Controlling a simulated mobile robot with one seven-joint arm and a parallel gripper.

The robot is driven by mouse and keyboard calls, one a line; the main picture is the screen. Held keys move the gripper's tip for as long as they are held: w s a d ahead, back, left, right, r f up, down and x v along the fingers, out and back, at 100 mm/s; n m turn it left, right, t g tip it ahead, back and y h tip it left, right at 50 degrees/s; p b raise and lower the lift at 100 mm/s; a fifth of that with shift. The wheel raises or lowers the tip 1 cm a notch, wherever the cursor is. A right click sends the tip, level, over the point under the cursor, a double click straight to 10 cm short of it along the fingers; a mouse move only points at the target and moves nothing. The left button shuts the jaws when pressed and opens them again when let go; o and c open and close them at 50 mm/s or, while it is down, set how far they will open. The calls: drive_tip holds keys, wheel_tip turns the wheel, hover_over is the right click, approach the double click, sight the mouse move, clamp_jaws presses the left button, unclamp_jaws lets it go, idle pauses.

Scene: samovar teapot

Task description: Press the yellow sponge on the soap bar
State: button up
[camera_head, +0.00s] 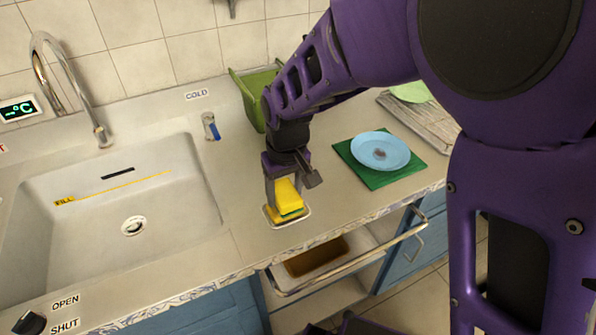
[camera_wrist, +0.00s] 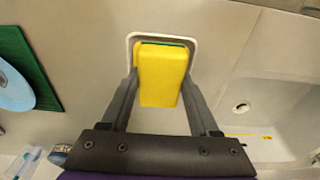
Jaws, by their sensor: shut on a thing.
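My gripper (camera_head: 287,188) is shut on the yellow sponge (camera_head: 288,196), which has a green layer on its lower side. In the wrist view, the sponge (camera_wrist: 162,75) sits between the two fingers, with a thin green edge at its far end. A small white dish (camera_head: 296,222) lies directly below it on the counter. A yellow-orange patch (camera_head: 272,213) shows in the dish at the sponge's left and looks like the soap bar, mostly hidden. I cannot tell whether the sponge touches it. In the wrist view, the sponge covers most of the dish (camera_wrist: 131,40).
A sink (camera_head: 110,210) with a tap (camera_head: 95,120) is at left. A green bin (camera_head: 247,95) stands behind my arm. A blue plate (camera_head: 380,147) lies on a green mat (camera_head: 365,178) at right. An open drawer (camera_head: 350,262) juts out below the counter's front edge.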

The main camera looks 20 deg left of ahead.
sight(284, 189)
drive_tip(key=shift+f+b, duration=0.35)
drive_tip(key=shift+f, duration=0.25)
idle(1.1)
drive_tip(key=shift+r, duration=0.15)
drive_tip(key=shift+r+p, duration=2.65)
drive_tip(key=shift+r, duration=0.8)
